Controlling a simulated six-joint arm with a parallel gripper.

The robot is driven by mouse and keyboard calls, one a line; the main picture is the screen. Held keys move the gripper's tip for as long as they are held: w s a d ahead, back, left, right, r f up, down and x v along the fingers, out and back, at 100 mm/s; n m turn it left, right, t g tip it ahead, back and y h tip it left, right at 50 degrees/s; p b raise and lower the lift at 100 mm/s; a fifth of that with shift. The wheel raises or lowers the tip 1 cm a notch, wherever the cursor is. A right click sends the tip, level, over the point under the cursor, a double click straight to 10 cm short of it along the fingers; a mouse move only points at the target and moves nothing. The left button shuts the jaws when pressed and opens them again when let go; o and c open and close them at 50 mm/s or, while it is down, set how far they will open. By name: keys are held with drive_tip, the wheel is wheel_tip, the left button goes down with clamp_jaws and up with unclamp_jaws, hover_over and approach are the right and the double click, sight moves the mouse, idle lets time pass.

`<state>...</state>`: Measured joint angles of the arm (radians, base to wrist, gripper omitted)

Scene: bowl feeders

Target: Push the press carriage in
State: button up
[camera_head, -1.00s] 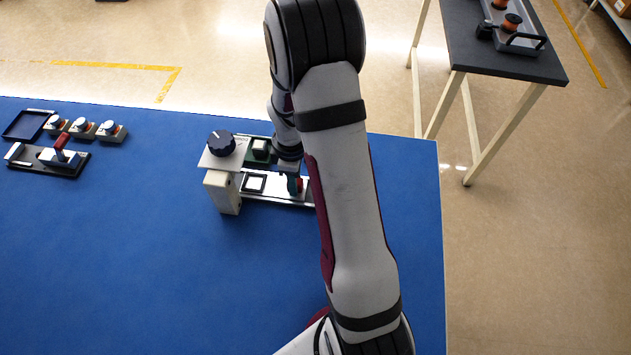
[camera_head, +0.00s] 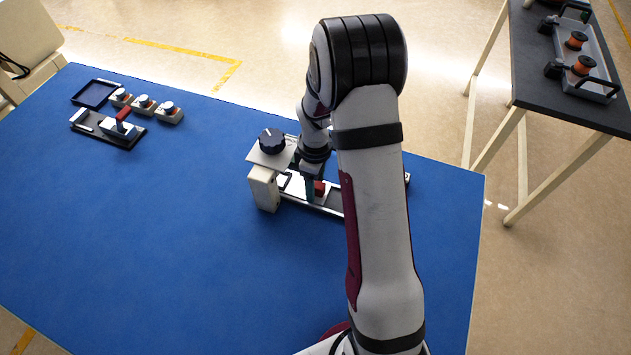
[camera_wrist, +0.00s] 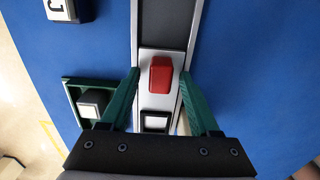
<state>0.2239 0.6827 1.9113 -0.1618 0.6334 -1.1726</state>
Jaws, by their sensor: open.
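The press carriage is a pale plate in a straight rail. It carries a red block (camera_wrist: 160,75) and a white square in a black frame (camera_wrist: 155,122). My gripper (camera_head: 311,188) is down at the carriage, beside the red block. In the wrist view its green fingers (camera_wrist: 160,72) stand apart, one on each side of the block, with gaps visible. My arm hides part of the rail.
A lever fixture (camera_head: 110,128), a dark tray (camera_head: 95,93) and several small knobbed blocks (camera_head: 144,103) stand far left on the blue table. The blue surface in front of the press is clear.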

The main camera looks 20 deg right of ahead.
wheel_tip(320, 180, up, 16)
idle(0.3)
drive_tip(key=s+a+r+m, duration=0.1)
drive_tip(key=s+a+m, duration=0.3)
drive_tip(key=s, duration=0.4)
drive_tip(key=s+a+r+m+y, duration=0.1)
drive_tip(key=s+a+m, duration=0.3)
drive_tip(key=s, duration=0.4)
drive_tip(key=s+a+r+m, duration=0.1)
drive_tip(key=s+a+m, duration=0.3)
drive_tip(key=s+m, duration=0.2)
drive_tip(key=s, duration=0.2)
drive_tip(key=shift+s+r+m+y, duration=0.15)
drive_tip(key=shift+s+m+y, duration=0.15)
drive_tip(key=shift+s+y, duration=0.1)
drive_tip(key=shift+w, duration=0.1)
